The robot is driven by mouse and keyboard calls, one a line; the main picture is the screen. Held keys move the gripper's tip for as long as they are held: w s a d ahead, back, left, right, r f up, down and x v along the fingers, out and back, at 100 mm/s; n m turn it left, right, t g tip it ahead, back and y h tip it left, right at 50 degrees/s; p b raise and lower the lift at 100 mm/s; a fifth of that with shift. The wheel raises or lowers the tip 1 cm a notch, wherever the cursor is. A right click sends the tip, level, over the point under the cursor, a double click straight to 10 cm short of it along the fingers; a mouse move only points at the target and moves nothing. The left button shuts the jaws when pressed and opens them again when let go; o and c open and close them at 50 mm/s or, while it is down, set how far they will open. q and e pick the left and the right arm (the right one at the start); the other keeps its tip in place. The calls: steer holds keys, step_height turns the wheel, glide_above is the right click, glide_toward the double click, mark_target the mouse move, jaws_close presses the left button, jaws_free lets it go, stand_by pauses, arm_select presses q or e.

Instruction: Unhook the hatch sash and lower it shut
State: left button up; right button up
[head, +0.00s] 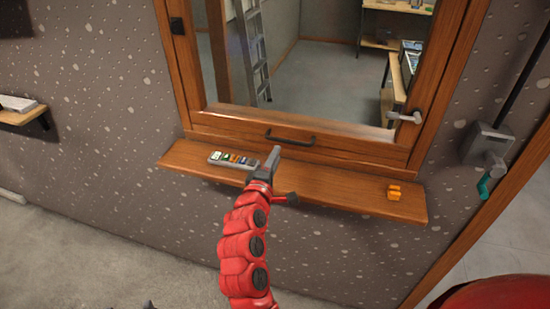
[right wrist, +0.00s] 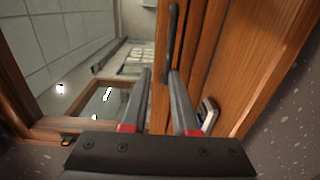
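The wooden hatch sash (head: 350,142) has its bottom rail low in the frame, just above the ledge. A dark bar handle (head: 290,139) is on that rail; it also shows in the right wrist view (right wrist: 172,42). A silver hook-like catch (head: 405,117) sits at the right side of the frame. I cannot tell whether it holds the sash. My right gripper (head: 276,152) is just below the handle; in the right wrist view its fingers (right wrist: 161,72) are apart with nothing gripped, and the handle lies just beyond their tips. My left gripper is not in view.
The wooden ledge (head: 332,187) bears a grey device with coloured buttons (head: 233,160) and an orange object (head: 394,192). A grey wall box with a teal-ended lever (head: 487,146) is to the right. A small shelf (head: 22,117) is at left. A ladder (head: 256,48) stands beyond the hatch.

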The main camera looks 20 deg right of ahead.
jaws_close()
stand_by(0.7)
steer(key=shift+c, duration=1.5)
jaws_free()
steer(key=o, duration=0.7)
steer(key=shift+s, duration=0.1)
steer(key=b+v, duration=0.5)
steer(key=v, duration=1.2)
steer(key=shift+a, duration=0.1)
